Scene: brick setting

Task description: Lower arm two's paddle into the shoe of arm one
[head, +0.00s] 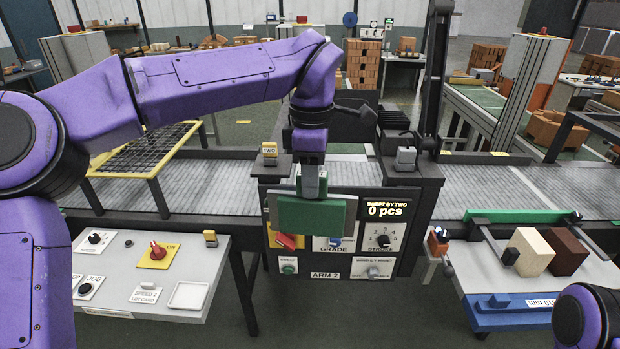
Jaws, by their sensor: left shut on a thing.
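My left gripper (312,183) hangs down at the middle of the head view, in front of the ARM 2 control panel. It is shut on the grey top piece of a green paddle (311,216). The paddle is a wide flat plate, held about level, and it covers part of the panel. I cannot tell its height or whether it touches anything. I cannot pick out the shoe of arm one for certain. My right gripper is out of view; only a purple part of my right arm shows at the lower right.
The panel (345,266) carries knobs and a display reading 0 pcs. A grey conveyor (490,186) runs across behind. A tall black post (435,80) stands right of the gripper. A white control desk (214,245) is at left. Cream (530,251) and brown (567,251) blocks sit at right.

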